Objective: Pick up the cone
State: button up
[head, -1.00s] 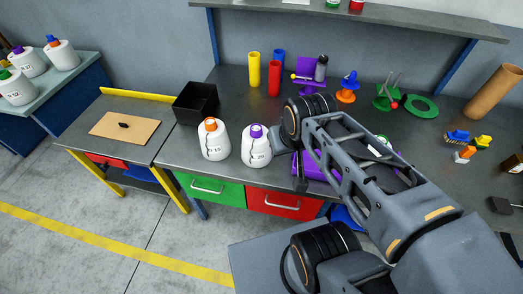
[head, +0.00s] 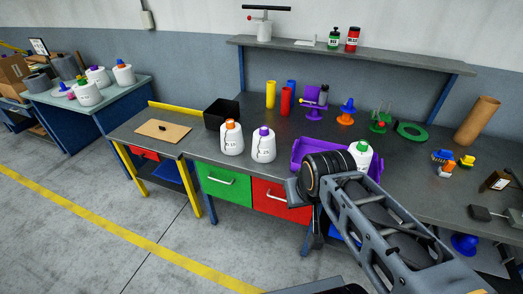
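White bobbins of conical shape stand on the grey workbench (head: 415,165); I cannot tell which one the task calls the cone. One with an orange tip (head: 232,140) and one with a purple tip (head: 263,147) stand upright side by side near the front edge. A green-tipped one (head: 361,157) stands farther right, partly hidden behind my arm. Several more, such as a purple-tipped one (head: 97,77), stand on the far left table. The end of my arm (head: 310,225) is in front of the bench, apart from the two bobbins.
A purple tray (head: 303,154) lies behind my arm. A black box (head: 221,114) stands left of the bobbins. Coloured tubes, a blue cone-shaped piece on orange (head: 347,112) and a green ring (head: 411,131) are farther back. The floor at front left is clear.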

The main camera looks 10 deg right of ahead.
aim_at(264, 151)
jog(key=u, duration=0.45)
jog(key=i, duration=1.25)
jog(key=z, duration=0.05)
